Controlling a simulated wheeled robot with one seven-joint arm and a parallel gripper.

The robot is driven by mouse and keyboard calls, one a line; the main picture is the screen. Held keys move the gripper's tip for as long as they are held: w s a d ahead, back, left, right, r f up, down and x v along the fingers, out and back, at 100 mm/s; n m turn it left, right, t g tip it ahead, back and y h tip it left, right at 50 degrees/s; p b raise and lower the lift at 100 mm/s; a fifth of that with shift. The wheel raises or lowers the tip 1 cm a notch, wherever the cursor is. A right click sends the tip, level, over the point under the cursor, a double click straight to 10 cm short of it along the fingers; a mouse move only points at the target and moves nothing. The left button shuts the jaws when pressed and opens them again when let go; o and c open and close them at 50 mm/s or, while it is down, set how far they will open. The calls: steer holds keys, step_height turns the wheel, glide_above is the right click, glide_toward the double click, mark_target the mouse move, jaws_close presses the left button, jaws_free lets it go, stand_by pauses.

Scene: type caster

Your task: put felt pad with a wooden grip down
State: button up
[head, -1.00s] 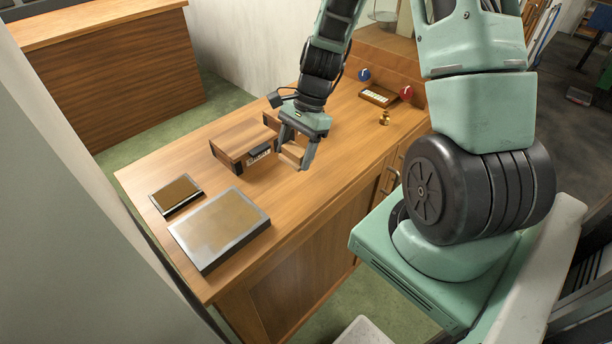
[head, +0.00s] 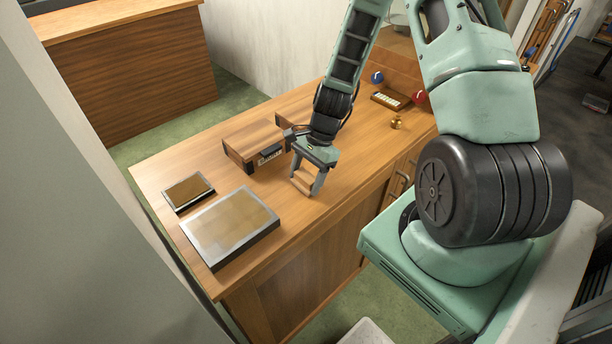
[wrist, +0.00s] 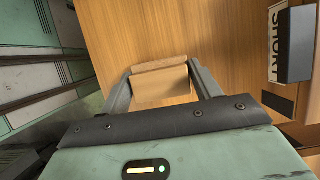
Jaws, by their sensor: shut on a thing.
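The felt pad with a wooden grip (head: 303,181) is a small tan block held between the fingers of my gripper (head: 305,185). In the wrist view the pad (wrist: 160,84) spans the space between both fingers of the gripper (wrist: 160,88). In the head view the pad is low over the wooden bench top (head: 345,172), near its front edge. I cannot tell whether its underside touches the wood.
A wooden box (head: 240,145) with a label stands behind and left of my gripper; the label reads SHORT in the wrist view (wrist: 276,42). A large framed plate (head: 230,225) and a smaller one (head: 188,190) lie at the left. A brass piece (head: 397,122) stands at the right.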

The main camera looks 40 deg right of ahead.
steer(key=shift+f, duration=0.1)
steer(key=o, duration=1)
steer(key=shift+o, duration=0.2)
steer(key=shift+r, duration=0.2)
steer(key=b+v, duration=0.2)
steer(key=v, duration=0.8)
steer(key=s+a+r+n+g+h, duration=0.1)
steer(key=s+a+r+n, duration=0.1)
steer(key=a+r+n, duration=0.5)
steer(key=s+a+r+n+h, duration=0.1)
steer(key=s+a+n, duration=0.3)
steer(key=a, duration=0.6)
steer(key=s+a+r+n+t+h, duration=0.1)
steer(key=s+a+r+n, duration=0.3)
steer(key=s+a+n, duration=0.5)
steer(key=shift+s+a+n+h, duration=0.25)
steer(key=shift+s+n+h, duration=0.25)
steer(key=shift+s+n, duration=1.6)
